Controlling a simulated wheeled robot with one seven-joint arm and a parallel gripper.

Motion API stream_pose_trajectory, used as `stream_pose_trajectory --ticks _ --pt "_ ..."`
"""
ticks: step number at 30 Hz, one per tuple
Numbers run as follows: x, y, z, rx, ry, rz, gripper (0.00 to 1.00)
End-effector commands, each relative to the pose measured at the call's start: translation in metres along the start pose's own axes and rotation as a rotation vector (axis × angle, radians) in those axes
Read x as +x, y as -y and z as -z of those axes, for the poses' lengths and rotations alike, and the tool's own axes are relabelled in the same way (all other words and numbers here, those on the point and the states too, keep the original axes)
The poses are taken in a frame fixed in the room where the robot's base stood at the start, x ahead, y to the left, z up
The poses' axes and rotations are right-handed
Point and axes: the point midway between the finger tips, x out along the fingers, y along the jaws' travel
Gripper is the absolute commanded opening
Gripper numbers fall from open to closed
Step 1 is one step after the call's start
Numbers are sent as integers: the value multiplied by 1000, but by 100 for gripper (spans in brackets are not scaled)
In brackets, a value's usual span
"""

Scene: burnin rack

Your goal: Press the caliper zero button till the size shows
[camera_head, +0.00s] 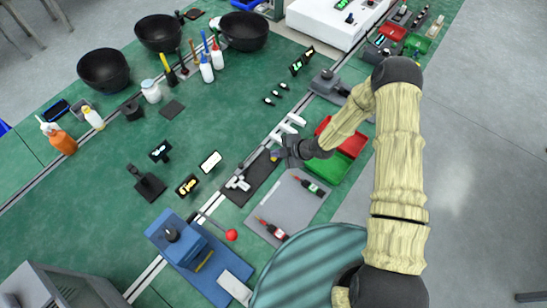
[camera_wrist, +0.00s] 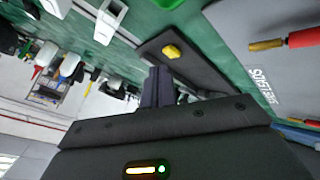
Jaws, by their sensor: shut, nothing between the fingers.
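A dark flat bar (camera_head: 255,180) lies on the green bench, with a white part (camera_head: 238,182) at its near end. In the wrist view the dark bar (camera_wrist: 205,58) carries a raised yellow button (camera_wrist: 172,51). It looks like the caliper's zero button, but I cannot be sure. My gripper (camera_head: 279,153) is over the far end of the bar. In the wrist view its fingers (camera_wrist: 157,72) are shut and empty, with their tips just below the button in the picture; contact cannot be told. A small amber-lit display (camera_head: 187,185) stands left of the bar; its reading is unclear.
A grey tray (camera_head: 262,227) with red-handled tools lies beside the bar. Red and green bins (camera_head: 328,167) stand right of my gripper. White blocks (camera_head: 290,122) lie behind it. A blue press (camera_head: 185,255) with a red knob stands at the front.

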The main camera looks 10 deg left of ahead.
Motion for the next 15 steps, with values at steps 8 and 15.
stream_pose_trajectory --ticks 8,15 --pt "6 4 -4 -1 0 0 0" --pt "5 4 -4 0 0 0 0"
